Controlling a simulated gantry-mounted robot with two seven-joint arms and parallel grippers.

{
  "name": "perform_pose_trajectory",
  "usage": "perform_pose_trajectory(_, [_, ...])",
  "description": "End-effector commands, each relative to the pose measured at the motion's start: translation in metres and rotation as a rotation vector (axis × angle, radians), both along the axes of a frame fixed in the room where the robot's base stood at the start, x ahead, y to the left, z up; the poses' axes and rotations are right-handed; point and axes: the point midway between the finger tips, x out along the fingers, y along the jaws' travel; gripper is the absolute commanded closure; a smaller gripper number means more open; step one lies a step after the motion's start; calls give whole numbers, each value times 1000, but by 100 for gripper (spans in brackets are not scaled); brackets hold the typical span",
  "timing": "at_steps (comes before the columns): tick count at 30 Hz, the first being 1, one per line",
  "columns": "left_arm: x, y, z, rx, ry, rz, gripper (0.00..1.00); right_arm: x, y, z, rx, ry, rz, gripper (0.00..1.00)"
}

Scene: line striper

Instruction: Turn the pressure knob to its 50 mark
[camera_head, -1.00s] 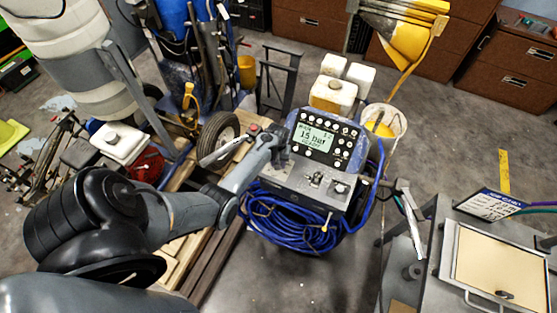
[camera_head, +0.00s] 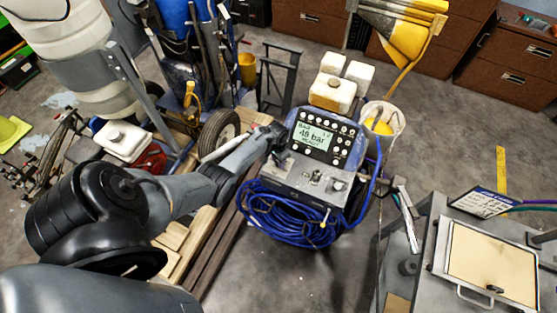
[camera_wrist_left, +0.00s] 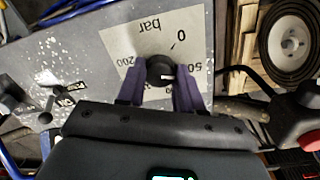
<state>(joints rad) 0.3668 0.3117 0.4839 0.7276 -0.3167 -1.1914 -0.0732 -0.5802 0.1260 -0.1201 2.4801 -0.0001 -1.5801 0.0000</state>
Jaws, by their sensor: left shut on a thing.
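The pressure knob (camera_wrist_left: 160,69) is a small black knob on a white dial plate (camera_wrist_left: 148,40) marked bar, 0, 50 and 200. Its pale mark points right, toward the 50 label (camera_wrist_left: 194,68). My left gripper (camera_wrist_left: 158,68) has one dark finger on each side of the knob and is shut on it. In the head view, my left gripper (camera_head: 277,134) is at the left side of the striper's control panel and hides the knob. The display (camera_head: 313,136) appears to read 49 bar. My right gripper is not in view.
A blue hose coil (camera_head: 290,222) hangs below the panel. Other knobs and a lever (camera_head: 339,186) sit on its lower face. A wheel (camera_head: 219,132) is at left, a bucket (camera_head: 383,120) behind right, and a metal cart (camera_head: 440,235) at right.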

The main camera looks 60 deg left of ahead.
Motion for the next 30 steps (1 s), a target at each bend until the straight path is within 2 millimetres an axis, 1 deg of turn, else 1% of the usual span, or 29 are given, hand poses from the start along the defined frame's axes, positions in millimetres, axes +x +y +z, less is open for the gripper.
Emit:
perform_pose_trajectory(14, [0, 0, -1, 1, -1, -13, 95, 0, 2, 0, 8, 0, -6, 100])
perform_pose_trajectory(15, [0, 0, -1, 1, -1, -13, 61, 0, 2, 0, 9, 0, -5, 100])
perform_pose_trajectory(19, [0, 0, -1, 0, 0, -13, 42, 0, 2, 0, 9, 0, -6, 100])
perform_pose_trajectory(20, [0, 0, -1, 0, 0, -13, 39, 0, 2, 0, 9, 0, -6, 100])
perform_pose_trajectory(27, [0, 0, 0, 0, 0, -13, 39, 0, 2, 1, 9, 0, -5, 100])
perform_pose_trajectory(30, [0, 0, 3, 0, 0, -13, 39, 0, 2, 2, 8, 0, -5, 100])
